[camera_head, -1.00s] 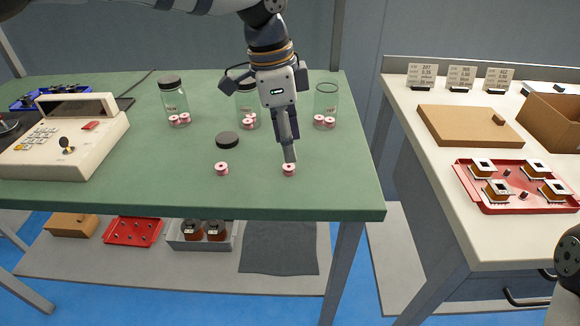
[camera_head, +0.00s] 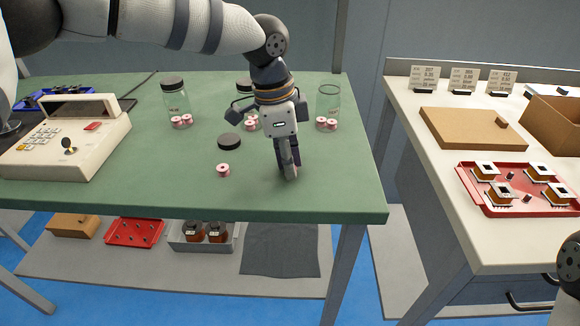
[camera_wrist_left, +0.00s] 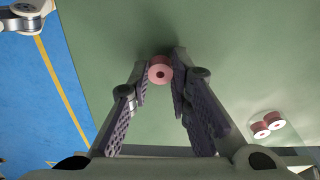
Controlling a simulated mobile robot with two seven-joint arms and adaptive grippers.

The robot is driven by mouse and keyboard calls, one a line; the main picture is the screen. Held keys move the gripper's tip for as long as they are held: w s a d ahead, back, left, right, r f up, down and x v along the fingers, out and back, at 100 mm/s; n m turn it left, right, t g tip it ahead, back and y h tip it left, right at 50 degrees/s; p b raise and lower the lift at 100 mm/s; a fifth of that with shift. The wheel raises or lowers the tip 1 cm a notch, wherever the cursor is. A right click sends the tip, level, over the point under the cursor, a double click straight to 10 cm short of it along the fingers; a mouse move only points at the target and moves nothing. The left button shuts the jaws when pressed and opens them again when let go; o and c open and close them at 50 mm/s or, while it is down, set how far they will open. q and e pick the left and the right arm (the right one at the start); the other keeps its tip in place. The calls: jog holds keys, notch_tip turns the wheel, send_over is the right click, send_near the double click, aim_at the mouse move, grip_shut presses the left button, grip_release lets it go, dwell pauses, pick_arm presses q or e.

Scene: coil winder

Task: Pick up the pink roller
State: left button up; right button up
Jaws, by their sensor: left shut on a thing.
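In the left wrist view, a pink roller (camera_wrist_left: 160,72) sits between the tips of my left gripper (camera_wrist_left: 160,66), which is shut on it. In the head view my left gripper (camera_head: 290,172) points down near the front right of the green table, and its fingers hide that roller. I cannot tell whether the roller is off the tabletop. A second pink roller (camera_head: 223,170) stands on the table to the left of the gripper. My right gripper is not in view.
A black lid (camera_head: 229,142) lies behind the second roller. Glass jars with pink rollers stand at the back, including an open jar (camera_head: 328,106) and a lidded jar (camera_head: 176,100). A beige machine (camera_head: 70,140) is at left. The table's front right corner is clear.

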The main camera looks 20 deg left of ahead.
pick_arm(q)
notch_tip(320, 180, up, 3)
jog(key=shift+r, duration=0.1)
jog(key=s+r+p, duration=0.3)
jog(key=s+r, duration=0.6)
jog(key=s, duration=0.5)
jog(key=shift+a+r+p, duration=0.25)
jog(key=shift+r+p, duration=0.15)
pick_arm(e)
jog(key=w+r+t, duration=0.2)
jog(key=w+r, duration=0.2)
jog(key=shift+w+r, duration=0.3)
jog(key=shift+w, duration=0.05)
